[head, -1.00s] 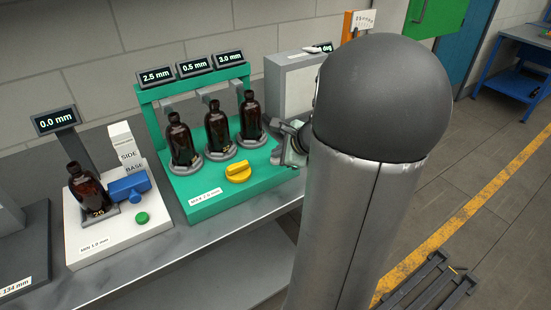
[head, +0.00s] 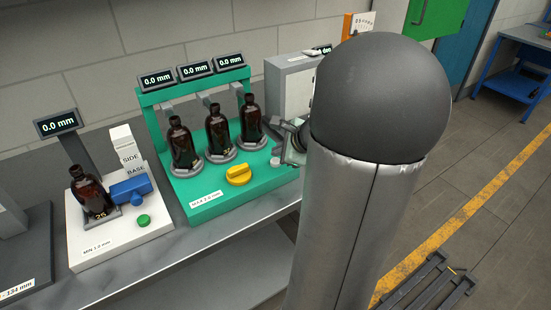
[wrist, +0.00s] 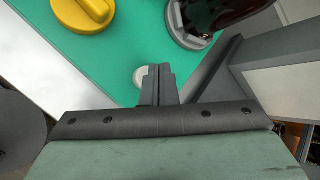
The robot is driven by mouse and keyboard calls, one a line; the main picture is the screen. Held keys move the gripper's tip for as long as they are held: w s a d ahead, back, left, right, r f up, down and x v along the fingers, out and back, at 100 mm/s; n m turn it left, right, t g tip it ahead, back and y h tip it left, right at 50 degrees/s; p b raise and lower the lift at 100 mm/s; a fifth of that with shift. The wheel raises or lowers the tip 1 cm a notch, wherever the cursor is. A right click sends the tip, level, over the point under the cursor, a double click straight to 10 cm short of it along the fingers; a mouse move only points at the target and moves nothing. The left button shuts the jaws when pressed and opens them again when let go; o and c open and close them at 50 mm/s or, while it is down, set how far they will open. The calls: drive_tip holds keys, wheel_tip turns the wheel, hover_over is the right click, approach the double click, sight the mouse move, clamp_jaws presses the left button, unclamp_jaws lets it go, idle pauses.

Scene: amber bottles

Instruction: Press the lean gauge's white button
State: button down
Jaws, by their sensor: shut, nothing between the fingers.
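The lean gauge is a green stand (head: 215,205) with three dark amber bottles on grey round seats and three displays above, all reading 0.0 mm. Its yellow knob (head: 238,175) sits at the front. The white button (wrist: 140,77) shows in the wrist view on the green deck, just left of my fingertips and partly covered by them. My gripper (wrist: 160,70) is shut and empty, its tips close to the button. I cannot tell whether they touch it. In the head view my gripper (head: 290,150) is at the stand's right end, partly hidden by my arm.
A white gauge (head: 110,240) with one bottle, a blue block and a green button stands left, its display reading 0.0 mm. A grey box (head: 288,88) stands behind my gripper. The rightmost bottle (head: 251,120) is close by.

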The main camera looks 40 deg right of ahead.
wheel_tip(320, 180, up, 5)
drive_tip(key=p, duration=0.4)
drive_tip(key=shift+a, duration=0.1)
idle(0.9)
